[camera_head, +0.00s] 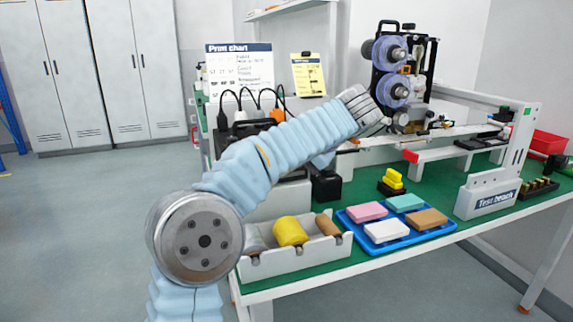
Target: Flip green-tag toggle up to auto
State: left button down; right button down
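My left arm, in a pale blue sleeve, reaches from the lower left across the bench. Its grey ribbed end (364,110) is in front of the coder machine (395,75) with its blue-purple reels. The fingers are not clearly visible there, so I cannot tell their opening. I cannot make out a green-tag toggle or its position. A small green mark (528,111) shows on the white frame at the right, too small to identify. The arm hides part of the bench behind it. My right gripper is not in view.
The green-topped bench (350,190) carries a blue tray (375,240) with coloured blocks, a white divided bin (290,262) with rolls, a yellow stacked item (393,179) and a "Test bench" sign (492,197). The floor at left is clear.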

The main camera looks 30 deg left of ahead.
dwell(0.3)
pick_arm(q)
jog(key=c, duration=1.2)
grip_release()
jog(key=shift+r, duration=0.1)
